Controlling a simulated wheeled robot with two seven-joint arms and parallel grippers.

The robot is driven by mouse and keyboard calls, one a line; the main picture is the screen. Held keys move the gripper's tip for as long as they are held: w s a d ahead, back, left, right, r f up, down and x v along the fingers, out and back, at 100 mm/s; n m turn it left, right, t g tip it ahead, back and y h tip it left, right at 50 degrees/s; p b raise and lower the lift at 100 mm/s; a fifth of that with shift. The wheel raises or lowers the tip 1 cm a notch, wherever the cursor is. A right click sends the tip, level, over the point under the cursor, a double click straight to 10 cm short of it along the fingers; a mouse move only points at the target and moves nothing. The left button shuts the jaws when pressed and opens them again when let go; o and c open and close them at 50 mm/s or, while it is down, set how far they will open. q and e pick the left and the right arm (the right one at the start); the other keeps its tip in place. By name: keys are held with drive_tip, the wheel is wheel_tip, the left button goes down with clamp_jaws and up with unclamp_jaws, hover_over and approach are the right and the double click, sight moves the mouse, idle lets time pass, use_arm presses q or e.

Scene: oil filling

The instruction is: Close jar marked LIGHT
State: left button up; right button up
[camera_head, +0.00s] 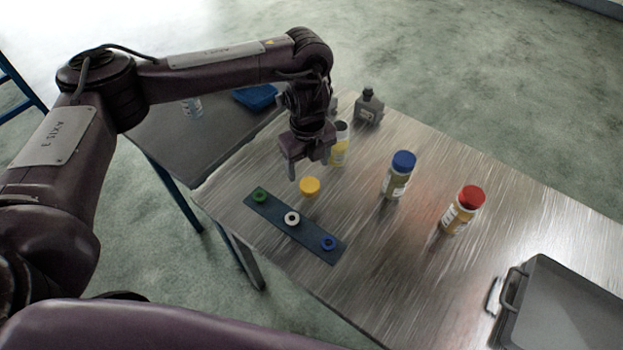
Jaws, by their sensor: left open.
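Three jars stand upright on the metal table. One has a blue lid (404,161) on its body (395,185), and one has a red lid (471,196) on its body (457,219). The third, a yellowish jar (339,152) with a dark top, stands partly behind my left gripper. The label writing is too small to read, so I cannot tell which is marked LIGHT. A loose yellow lid (310,186) is on the table in front of it. My left gripper (308,171) is open and empty, pointing down above and behind the yellow lid. My right gripper is not in view.
A dark strip (270,219) with green, white and blue rings lies near the table's front edge. A grey bottle (369,106) stands at the back. A grey case (565,305) lies at the right. A darker side table (165,140) holds a blue tray (256,97).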

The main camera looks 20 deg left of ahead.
sight(311, 186)
use_arm(q)
drive_tip(key=shift+s, duration=0.1)
wheel_tip(311, 186, down, 2)
drive_tip(key=shift+d+f, duration=0.1)
drive_tip(key=shift+f, duration=0.15)
idle(0.4)
drive_tip(key=f, duration=0.1)
drive_tip(key=f+b, duration=0.1)
drive_tip(key=f, duration=0.3)
drive_tip(key=shift+w+d+f+b, duration=0.2)
drive_tip(key=shift+d+b, duration=0.05)
drive_tip(key=shift+b, duration=0.1)
drive_tip(key=shift+r, duration=0.1)
drive_tip(key=shift+c, duration=0.5)
drive_tip(key=c, duration=0.9)
